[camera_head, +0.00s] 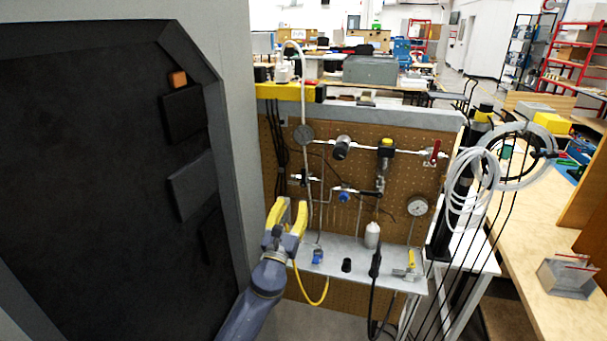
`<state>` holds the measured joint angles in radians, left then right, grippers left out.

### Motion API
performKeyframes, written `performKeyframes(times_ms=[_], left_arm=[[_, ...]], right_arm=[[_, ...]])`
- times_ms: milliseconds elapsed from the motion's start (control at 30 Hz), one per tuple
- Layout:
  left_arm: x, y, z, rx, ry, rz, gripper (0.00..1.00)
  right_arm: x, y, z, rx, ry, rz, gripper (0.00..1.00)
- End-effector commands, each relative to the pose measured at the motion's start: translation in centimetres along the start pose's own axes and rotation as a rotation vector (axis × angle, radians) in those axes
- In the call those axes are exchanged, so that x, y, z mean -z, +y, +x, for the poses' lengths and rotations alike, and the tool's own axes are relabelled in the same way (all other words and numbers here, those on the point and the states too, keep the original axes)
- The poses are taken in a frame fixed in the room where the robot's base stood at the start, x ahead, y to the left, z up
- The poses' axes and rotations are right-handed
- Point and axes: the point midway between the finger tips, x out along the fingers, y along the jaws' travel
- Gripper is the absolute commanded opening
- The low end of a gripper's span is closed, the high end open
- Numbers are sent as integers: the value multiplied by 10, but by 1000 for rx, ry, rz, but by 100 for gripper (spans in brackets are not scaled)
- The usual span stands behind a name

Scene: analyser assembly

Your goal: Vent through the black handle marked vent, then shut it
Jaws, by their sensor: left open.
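A pegboard panel (400,200) carries pipes, valves and gauges. Several dark handles show on it, but no vent marking is readable, so I cannot tell which is the vent handle. One black handle (380,185) is on the middle pipe run, right of a blue knob (344,197). A black knob (347,265) and an upright black grip (376,262) are at the grey shelf (335,255). My left gripper (291,204) has yellow fingers, is open, and is in front of the panel's lower left. I see nothing between its fingers. My right gripper is not in view.
A large dark cabinet (90,180) fills the left side, close to my left arm. A red handle (434,153), round gauges (417,206), a white bottle (372,235) and hanging cables stand around the panel. Coiled white tubing (473,180) hangs at the right.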

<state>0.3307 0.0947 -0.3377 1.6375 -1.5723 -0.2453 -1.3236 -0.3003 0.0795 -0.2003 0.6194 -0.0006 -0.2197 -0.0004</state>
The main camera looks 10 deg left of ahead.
Motion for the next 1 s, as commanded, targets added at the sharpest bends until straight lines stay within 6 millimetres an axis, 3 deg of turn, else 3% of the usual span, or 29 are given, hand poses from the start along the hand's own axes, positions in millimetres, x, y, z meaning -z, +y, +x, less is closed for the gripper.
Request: performKeyframes(times_ms=[500,733,1000], left_arm=[[0,0,93,0,1,0,36],[0,0,118,1,2,-2,36],[0,0,130,0,1,-2,36]], right_arm=[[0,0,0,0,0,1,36],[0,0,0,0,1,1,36],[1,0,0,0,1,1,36]])
